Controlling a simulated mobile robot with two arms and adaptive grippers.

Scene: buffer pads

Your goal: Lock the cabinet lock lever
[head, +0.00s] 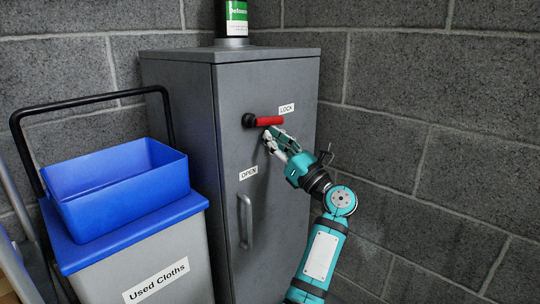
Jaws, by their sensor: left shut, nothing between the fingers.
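The grey cabinet (180,110) stands in the corner with its door facing me. Its lock lever (269,121) has a red grip and a black pivot at the left, and it lies about level, pointing right. A LOCK label (287,108) is just above the grip's right end, and an OPEN label (249,173) is lower, below the pivot. My left gripper (268,136) is shut and empty, its fingertips just under the red grip. I cannot tell whether they touch it. My right gripper is not in view.
A door handle (245,221) is low on the cabinet door. A bin labelled Used Cloths (170,260) with a blue tub (125,190) stands left of the cabinet. A bottle (236,18) stands on top. Block walls (440,110) close in behind and right.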

